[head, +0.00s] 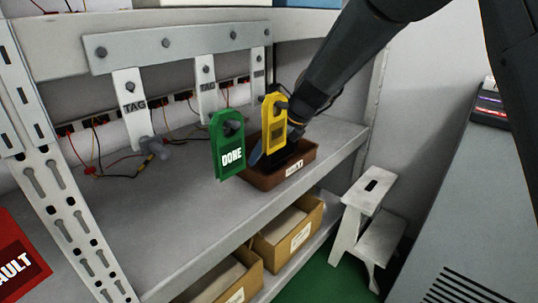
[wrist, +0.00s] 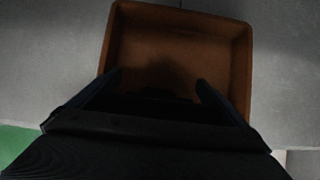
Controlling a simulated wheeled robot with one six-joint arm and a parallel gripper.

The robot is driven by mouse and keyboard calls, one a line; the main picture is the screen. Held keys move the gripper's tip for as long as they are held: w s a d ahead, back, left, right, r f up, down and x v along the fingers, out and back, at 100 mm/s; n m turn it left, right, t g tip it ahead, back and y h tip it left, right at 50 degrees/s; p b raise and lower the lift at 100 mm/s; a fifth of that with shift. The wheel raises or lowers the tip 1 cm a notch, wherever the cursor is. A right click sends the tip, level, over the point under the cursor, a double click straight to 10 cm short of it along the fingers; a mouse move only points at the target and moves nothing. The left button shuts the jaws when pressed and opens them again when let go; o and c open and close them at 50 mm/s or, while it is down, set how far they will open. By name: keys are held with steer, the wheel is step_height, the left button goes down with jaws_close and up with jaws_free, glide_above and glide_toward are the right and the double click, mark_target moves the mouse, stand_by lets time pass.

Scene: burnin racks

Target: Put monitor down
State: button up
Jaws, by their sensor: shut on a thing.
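My gripper (wrist: 157,90) is over the brown tray (wrist: 178,12), with a finger on either side of a dark thing (wrist: 155,108), likely the monitor. Its shape is hard to make out in the shadow. In the head view, my arm reaches from the upper right to the brown tray (head: 266,181) on the grey shelf. My gripper there is partly hidden behind a yellow tag. I cannot tell whether the dark thing touches the tray floor. The part of the tray floor that shows in the wrist view is empty.
White TAG strips (head: 130,105) hang from a rail behind, near loose wires. Cardboard boxes (head: 288,232) stand below. A white step stool (head: 365,222) is at right.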

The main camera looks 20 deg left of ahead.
steer(key=shift+w+a+g+h, duration=0.2)
steer(key=shift+a+g+h, duration=0.2)
steer(key=shift+h, duration=0.4)
steer(key=shift+d+f, duration=0.1)
steer(key=shift+f, duration=1.25)
steer(key=o, duration=0.8)
steer(key=shift+f, duration=0.15)
steer(key=shift+o, duration=0.2)
steer(key=p+v, duration=0.1)
steer(key=v, duration=0.5)
steer(key=shift+s+d+f, duration=0.1)
steer(key=shift+d, duration=0.05)
steer(key=s+d+p, duration=0.1)
steer(key=s+d, duration=0.3)
steer(key=d, duration=0.6)
steer(key=shift+s+d+f, duration=0.2)
steer(key=shift+s, duration=0.1)
